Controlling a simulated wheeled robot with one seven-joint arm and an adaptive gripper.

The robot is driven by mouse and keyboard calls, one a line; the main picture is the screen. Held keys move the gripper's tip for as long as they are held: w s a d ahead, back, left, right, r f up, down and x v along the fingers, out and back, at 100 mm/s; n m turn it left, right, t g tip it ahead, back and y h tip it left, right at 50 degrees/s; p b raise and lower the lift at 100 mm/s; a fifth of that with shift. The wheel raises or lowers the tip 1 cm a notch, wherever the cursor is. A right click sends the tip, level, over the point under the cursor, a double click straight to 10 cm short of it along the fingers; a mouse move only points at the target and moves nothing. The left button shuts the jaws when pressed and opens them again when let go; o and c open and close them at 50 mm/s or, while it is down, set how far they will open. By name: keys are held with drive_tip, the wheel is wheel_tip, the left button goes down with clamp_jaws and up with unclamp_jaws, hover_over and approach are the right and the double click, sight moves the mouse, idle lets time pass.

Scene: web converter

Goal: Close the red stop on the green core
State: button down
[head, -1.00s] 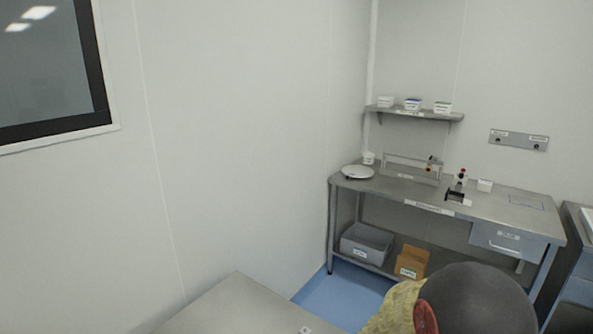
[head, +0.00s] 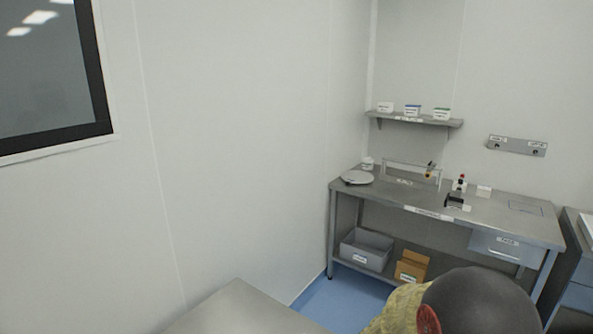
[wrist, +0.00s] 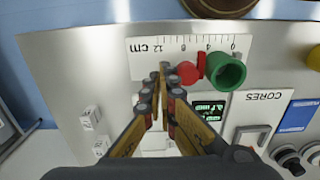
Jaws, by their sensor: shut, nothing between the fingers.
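In the wrist view the green core (wrist: 226,72) is a hollow green cylinder standing beside the ruler, its open end toward the camera. The red stop (wrist: 188,72) is a round red piece just left of the core, with a thin red upright part (wrist: 201,65) between them. My gripper (wrist: 164,72) is shut and empty, with its fingertips just left of the red stop; whether they touch it I cannot tell. The core and stop do not show in the head view.
A white ruler plate (wrist: 150,58) marked in cm lies behind the fingers. A small green display (wrist: 207,110), a CORES label (wrist: 262,98) and dark knobs (wrist: 290,162) are close by. In the head view a steel bench (head: 400,200) stands far off against the wall.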

wheel_tip(320, 180, up, 5)
drive_tip(key=p, duration=0.3)
drive_tip(key=shift+f, duration=0.2)
drive_tip(key=s+d+r+m+t+b, duration=0.1)
drive_tip(key=s+r+m+t, duration=0.1)
drive_tip(key=s+r, duration=0.4)
drive_tip(key=s+r+m+t+b, duration=0.1)
drive_tip(key=s+r+m, duration=0.4)
drive_tip(key=r, duration=0.8)
drive_tip(key=s+d+r+m+t+b, duration=0.1)
drive_tip(key=s+r+m+t, duration=0.1)
drive_tip(key=s+r, duration=0.5)
wheel_tip(320, 180, up, 2)
drive_tip(key=shift+d+r+m+t+b, duration=0.2)
drive_tip(key=shift+d+m+t+b, duration=0.15)
drive_tip(key=shift+m, duration=0.55)
